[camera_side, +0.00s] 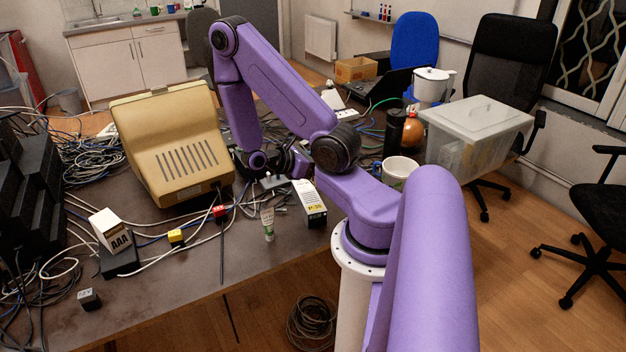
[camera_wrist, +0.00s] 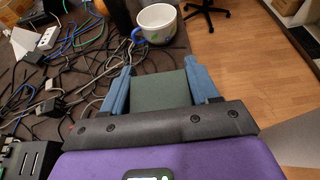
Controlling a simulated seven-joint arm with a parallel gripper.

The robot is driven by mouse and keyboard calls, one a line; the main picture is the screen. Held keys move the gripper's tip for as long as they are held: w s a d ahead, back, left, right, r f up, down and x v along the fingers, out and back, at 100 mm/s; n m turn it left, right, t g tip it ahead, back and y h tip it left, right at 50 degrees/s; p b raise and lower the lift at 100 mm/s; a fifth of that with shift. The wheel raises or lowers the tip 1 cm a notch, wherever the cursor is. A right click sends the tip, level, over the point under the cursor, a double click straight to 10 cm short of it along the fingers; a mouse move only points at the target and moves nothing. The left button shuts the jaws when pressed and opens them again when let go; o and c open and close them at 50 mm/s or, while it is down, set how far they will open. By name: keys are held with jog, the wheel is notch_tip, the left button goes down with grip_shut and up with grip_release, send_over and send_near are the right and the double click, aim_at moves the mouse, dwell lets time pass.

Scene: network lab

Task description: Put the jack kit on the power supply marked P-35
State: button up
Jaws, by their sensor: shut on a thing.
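My gripper (camera_wrist: 160,82) shows in the wrist view with its two blue fingers closed on the sides of a flat, dark grey-green thing (camera_wrist: 162,93). I cannot read any mark on it, so I cannot tell whether it is the jack kit. In the side view my wrist is low over the table behind my upper arm, and the fingertips and held thing are hidden.
A beige monitor (camera_side: 172,145) stands left of my arm. A white box marked AAA (camera_side: 111,230) rests on a black block. A small tube (camera_side: 268,224), many cables and a white mug (camera_wrist: 157,22) are near. A clear plastic bin (camera_side: 475,135) stands at the right.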

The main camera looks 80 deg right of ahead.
jog(key=w+d+f, duration=0.1)
jog(key=d+f, duration=0.1)
jog(key=w+d+f, duration=0.1)
jog(key=d+f, duration=0.1)
jog(key=w+d+f, duration=0.1)
jog(key=d+f, duration=0.1)
jog(key=f, duration=0.1)
jog(key=shift+w+d, duration=0.15)
jog(key=shift+w, duration=0.25)
jog(key=shift+w+d+f, duration=0.1)
jog(key=shift+f, duration=1.6)
jog(key=shift+f, duration=0.1)
jog(key=o, duration=1.1)
